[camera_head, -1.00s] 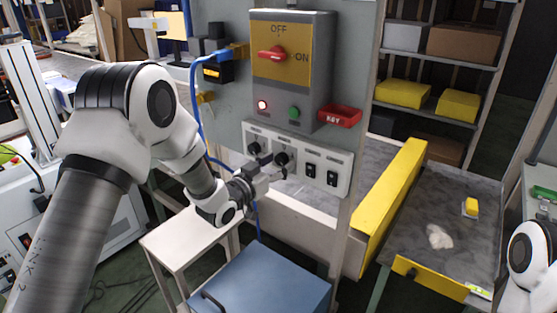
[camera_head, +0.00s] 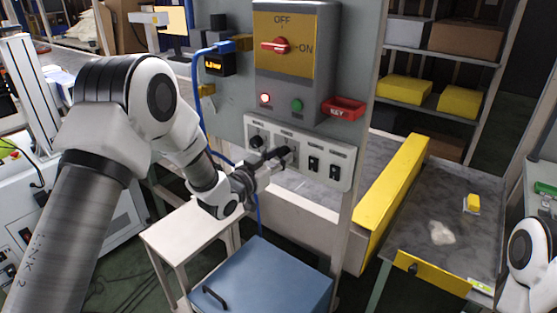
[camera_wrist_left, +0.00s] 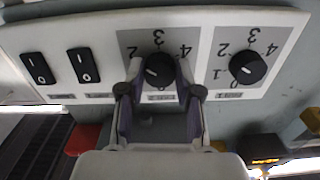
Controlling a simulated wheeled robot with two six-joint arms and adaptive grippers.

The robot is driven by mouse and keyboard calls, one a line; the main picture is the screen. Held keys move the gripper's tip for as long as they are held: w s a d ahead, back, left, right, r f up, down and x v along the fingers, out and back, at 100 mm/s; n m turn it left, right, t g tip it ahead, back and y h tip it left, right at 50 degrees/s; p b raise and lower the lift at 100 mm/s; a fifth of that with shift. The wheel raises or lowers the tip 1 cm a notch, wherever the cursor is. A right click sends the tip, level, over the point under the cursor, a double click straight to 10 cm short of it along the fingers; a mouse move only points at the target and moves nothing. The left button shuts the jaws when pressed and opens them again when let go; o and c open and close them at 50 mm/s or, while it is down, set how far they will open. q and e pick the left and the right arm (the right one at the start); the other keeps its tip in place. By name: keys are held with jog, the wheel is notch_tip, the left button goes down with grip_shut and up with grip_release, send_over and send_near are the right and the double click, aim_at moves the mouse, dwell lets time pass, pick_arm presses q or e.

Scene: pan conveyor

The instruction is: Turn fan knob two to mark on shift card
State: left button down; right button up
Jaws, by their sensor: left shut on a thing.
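Fan knob two (camera_wrist_left: 158,68) is a black round knob on the white panel (camera_head: 259,130), over the label FAN 2, seen upside down in the left wrist view. My left gripper (camera_wrist_left: 160,75) is shut on it, one finger at each side. In the head view the left gripper (camera_head: 284,156) reaches the panel from the left and hides most of this knob. Its white pointer line slants to the lower left in the wrist view; a finger hides the mark there. Fan knob one (camera_wrist_left: 248,67) stands free beside it. I cannot make out a shift card. My right gripper is out of view.
Two black rocker switches (camera_head: 324,168) sit right of the knobs. Above are a yellow-and-grey switch box (camera_head: 288,70) with a red handle and a red KEY tray (camera_head: 344,108). A blue cabinet (camera_head: 262,278) and a white stand (camera_head: 185,235) are below the arm.

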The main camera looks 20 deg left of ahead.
pick_arm(q)
jog(key=m+b, duration=0.7)
jog(key=shift+f+b, duration=0.25)
jog(key=shift+b, duration=0.15)
jog(key=shift+r+m+b, duration=0.2)
jog(key=shift+m+b, duration=1.35)
jog(key=shift+m, duration=0.35)
jog(key=c, duration=0.8)
grip_release()
jog(key=v, duration=1.2)
jog(key=shift+r, duration=0.1)
